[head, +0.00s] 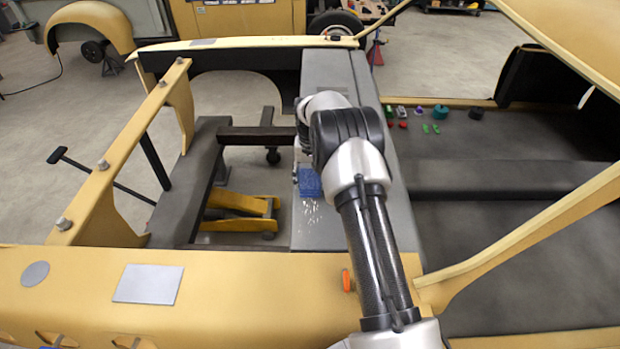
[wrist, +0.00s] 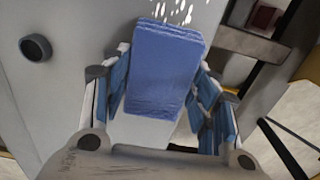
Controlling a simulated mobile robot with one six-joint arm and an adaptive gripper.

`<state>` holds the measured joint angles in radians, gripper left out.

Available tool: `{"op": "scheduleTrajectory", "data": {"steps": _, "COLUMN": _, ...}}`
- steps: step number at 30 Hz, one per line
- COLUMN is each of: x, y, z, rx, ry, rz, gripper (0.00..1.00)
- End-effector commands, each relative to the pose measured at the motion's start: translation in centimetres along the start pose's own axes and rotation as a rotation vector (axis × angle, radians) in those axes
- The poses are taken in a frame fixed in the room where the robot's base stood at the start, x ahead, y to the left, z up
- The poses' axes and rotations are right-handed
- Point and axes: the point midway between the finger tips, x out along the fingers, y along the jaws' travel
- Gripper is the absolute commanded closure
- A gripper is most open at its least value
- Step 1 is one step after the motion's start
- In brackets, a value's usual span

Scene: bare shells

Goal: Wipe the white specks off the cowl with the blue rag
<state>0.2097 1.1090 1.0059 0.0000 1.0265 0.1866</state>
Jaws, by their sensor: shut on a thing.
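The blue rag (head: 309,183) is a folded block lying at the grey cowl (head: 330,80) in the head view. My gripper (wrist: 160,95) is shut on the rag (wrist: 163,65), which shows between its fingers in the wrist view. White specks (head: 312,222) lie on the cowl just below the rag in the head view. Specks (wrist: 178,10) also show beyond the rag's far edge at the top of the wrist view. My arm hides part of the cowl. I cannot tell if the rag presses on the surface.
Several small coloured items (head: 430,115) sit on the dark floor right of the cowl. An orange item (head: 347,281) lies on the yellow near body panel (head: 230,300). The open engine bay with a yellow jack (head: 240,212) is to the left. A round dark plug (wrist: 35,47) shows on the cowl.

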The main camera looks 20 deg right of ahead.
Motion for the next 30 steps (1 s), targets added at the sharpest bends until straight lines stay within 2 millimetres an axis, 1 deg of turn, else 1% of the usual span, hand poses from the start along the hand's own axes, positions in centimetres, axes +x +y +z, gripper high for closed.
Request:
{"op": "scheduleTrajectory", "data": {"steps": 17, "x": 1.2, "y": 0.0, "z": 0.0, "rx": 0.000, "ry": 0.000, "rz": 0.000, "gripper": 0.64}}
{"op": "scheduleTrajectory", "data": {"steps": 20, "x": 1.2, "y": 0.0, "z": 0.1, "rx": 0.000, "ry": 0.000, "rz": 0.000, "gripper": 0.64}}
{"op": "scheduleTrajectory", "data": {"steps": 23, "x": 1.1, "y": 0.0, "z": 0.6, "rx": 0.000, "ry": -0.001, "rz": 0.000, "gripper": 0.64}}
{"op": "scheduleTrajectory", "data": {"steps": 30, "x": 1.0, "y": 0.0, "z": 2.6, "rx": 0.000, "ry": -0.001, "rz": 0.000, "gripper": 0.64}}
